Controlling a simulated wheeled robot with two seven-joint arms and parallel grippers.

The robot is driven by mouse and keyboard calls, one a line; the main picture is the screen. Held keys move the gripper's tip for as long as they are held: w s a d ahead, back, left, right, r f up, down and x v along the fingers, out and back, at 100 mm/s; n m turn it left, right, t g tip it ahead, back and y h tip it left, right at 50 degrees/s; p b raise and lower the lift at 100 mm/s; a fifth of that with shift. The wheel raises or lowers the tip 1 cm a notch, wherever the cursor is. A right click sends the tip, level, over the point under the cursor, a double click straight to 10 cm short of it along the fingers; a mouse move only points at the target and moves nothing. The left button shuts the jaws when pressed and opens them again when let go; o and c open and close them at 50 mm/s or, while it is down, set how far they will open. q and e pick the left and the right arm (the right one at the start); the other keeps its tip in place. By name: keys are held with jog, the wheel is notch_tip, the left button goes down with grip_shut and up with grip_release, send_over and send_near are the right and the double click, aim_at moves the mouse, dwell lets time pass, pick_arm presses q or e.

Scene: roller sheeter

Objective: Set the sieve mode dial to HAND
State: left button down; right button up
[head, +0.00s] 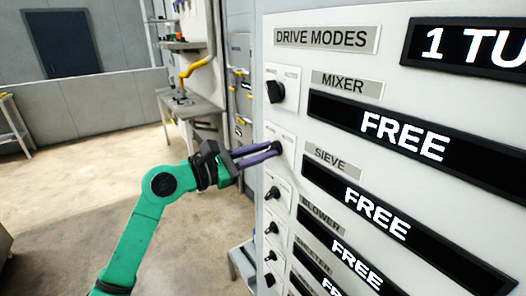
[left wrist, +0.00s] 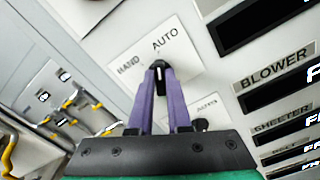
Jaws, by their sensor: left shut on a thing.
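My left gripper (head: 275,148) reaches in from the left to the dial plate beside the SIEVE label (head: 337,161). Its purple fingers are shut on the sieve mode dial (left wrist: 158,65), a small black knob. In the head view the fingertips largely hide this knob. In the left wrist view its plate (left wrist: 183,62) carries the words HAND, on the left, and AUTO, on the right. Which word the knob points at is not clear. The sieve display (head: 375,212) reads FREE. My right gripper is not in view.
The mixer dial (head: 275,92) sits above, beside a display (head: 400,139) reading FREE. The blower dial (head: 272,193) and several more knobs sit close below. A bench with a yellow pipe (head: 196,68) stands behind. The floor left of the panel is open.

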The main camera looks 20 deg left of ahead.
pick_arm(q)
jog(key=shift+n, duration=0.3)
jog(key=n, duration=0.5)
jog(key=shift+w+a+n+p, duration=0.1)
jog(key=shift+n+p, duration=0.2)
jog(key=shift+p, duration=0.05)
jog(key=shift+a+n+p, duration=0.1)
jog(key=shift+n+p, duration=0.95)
jog(key=shift+n, duration=1.75)
jog(key=c, duration=0.9)
grip_release()
jog(key=shift+o, duration=0.2)
